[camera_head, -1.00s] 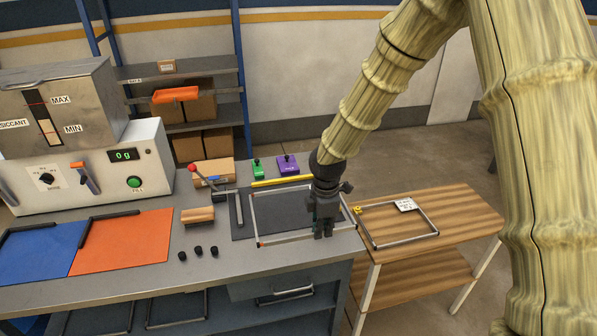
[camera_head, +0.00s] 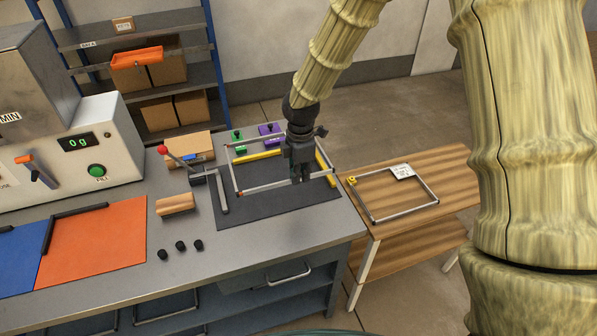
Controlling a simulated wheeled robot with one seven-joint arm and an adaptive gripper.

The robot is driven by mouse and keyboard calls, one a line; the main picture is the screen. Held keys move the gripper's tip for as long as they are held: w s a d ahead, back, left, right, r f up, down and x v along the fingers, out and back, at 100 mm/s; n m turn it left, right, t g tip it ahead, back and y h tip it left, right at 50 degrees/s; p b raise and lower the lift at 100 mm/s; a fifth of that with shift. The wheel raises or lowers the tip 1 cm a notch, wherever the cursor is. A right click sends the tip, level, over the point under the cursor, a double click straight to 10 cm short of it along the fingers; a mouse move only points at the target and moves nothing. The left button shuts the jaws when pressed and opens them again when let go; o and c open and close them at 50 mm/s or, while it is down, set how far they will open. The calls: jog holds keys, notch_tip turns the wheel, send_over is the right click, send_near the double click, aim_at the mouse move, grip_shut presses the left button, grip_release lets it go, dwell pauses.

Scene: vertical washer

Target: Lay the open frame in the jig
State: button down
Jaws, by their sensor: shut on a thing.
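My gripper (camera_head: 300,178) is shut on the near rail of a silver open frame (camera_head: 262,188). The frame is over the dark jig mat (camera_head: 270,213) on the grey bench, its left rail close to the grey L-shaped fence (camera_head: 222,192). I cannot tell how high it is above the mat. A yellow bar (camera_head: 257,156) shows inside the frame's outline near the back, and another yellow bar (camera_head: 325,167) is at the right. My gripper hides part of the frame and of the mat's right side.
A red-knobbed lever (camera_head: 178,157) stands left of the mat. Behind are a green block (camera_head: 238,146) and a purple one (camera_head: 270,130). A wooden block (camera_head: 175,204) and several black knobs (camera_head: 181,246) lie left. A second frame (camera_head: 405,212) lies on the wooden side table (camera_head: 450,180).

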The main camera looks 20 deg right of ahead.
aim_at(299, 200)
jog(key=f, duration=0.1)
jog(key=w+f+b, duration=0.1)
jog(key=shift+f, duration=0.4)
jog(key=shift+s+f+b, duration=0.4)
jog(key=shift+f+b, duration=0.45)
jog(key=shift+b, duration=0.25)
notch_tip(299, 200, down, 2)
jog(key=shift+w+f+b, duration=0.15)
jog(key=shift+f+b, duration=0.1)
jog(key=shift+b, duration=0.75)
jog(key=shift+f, duration=1.1)
jog(key=shift+w+f+p, duration=0.1)
jog(key=shift+w+p, duration=0.15)
jog(key=shift+p, duration=0.15)
jog(key=c, duration=1.5)
grip_release()
